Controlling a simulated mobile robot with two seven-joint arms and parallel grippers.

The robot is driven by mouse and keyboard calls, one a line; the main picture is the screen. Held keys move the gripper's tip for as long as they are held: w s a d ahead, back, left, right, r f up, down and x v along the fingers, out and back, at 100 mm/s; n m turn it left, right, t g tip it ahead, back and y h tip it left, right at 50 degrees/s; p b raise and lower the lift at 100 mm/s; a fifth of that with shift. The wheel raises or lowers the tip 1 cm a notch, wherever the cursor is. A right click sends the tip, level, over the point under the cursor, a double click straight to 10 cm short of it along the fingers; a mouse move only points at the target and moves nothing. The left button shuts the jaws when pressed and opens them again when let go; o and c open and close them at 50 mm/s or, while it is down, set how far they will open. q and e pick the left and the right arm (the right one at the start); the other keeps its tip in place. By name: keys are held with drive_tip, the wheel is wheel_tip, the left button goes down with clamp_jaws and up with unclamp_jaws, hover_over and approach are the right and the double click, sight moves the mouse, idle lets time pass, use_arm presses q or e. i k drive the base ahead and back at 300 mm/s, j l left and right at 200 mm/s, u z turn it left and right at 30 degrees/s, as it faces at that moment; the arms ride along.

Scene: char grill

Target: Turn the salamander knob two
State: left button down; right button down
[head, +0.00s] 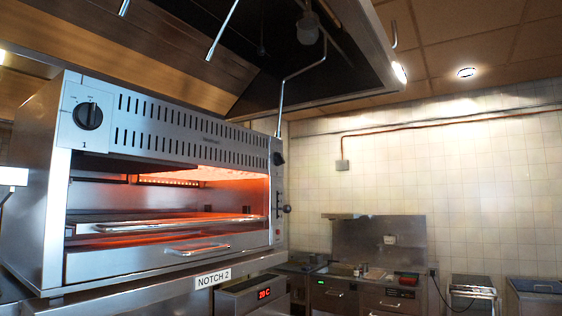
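The salamander (180,130) is a steel grill on a shelf at the left, with its open front glowing orange. A black round knob (88,115) sits on its upper left front panel, with a "1" below it. Its pale mark points roughly up. A second, smaller dark knob (279,158) is at the right end of the front; its label and pointer are too small to read. Neither of my grippers is in view.
A hood (270,50) with hanging rods is above. A red display (264,294) is below. Counters (365,290) stand at the back right.

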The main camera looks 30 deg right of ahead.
sight(279, 160)
drive_tip(key=l+u, duration=1.1)
drive_tip(key=l, duration=0.7)
drive_tip(key=k+l, duration=0.1)
drive_tip(key=l, duration=0.75)
drive_tip(key=k+l, duration=0.15)
drive_tip(key=l, duration=0.3)
drive_tip(key=k+l+u, duration=0.1)
drive_tip(key=l, duration=0.35)
drive_tip(key=k+l, duration=0.1)
drive_tip(key=l, duration=0.3)
